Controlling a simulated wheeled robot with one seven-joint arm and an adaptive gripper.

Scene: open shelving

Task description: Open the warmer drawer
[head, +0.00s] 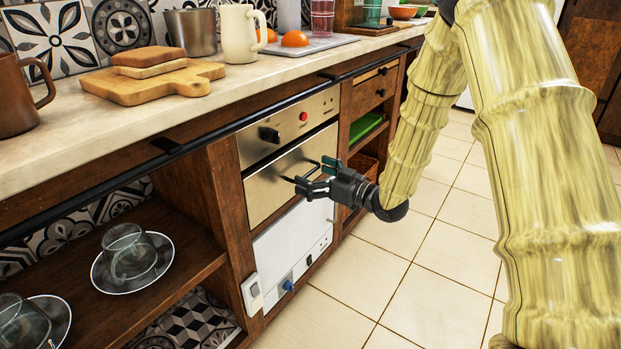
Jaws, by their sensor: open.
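A built-in steel appliance with a black knob (269,134) and a red button (304,116) sits in the wooden counter. Below its control panel is a flat steel front (266,194), which looks like the warmer drawer and appears shut. A dark bar-like handle shows near its upper right, partly mixed with my fingers. My gripper (311,175) is open and empty, in front of the right side of this front, with its fingers pointing left toward it. I cannot tell whether the fingers touch the handle.
A white unit (292,240) with a blue knob (288,285) sits below the steel front. A black rail (200,141) runs along the counter edge above. Open shelves at left hold glass cups on saucers (104,283). The tiled floor (395,270) in front is clear.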

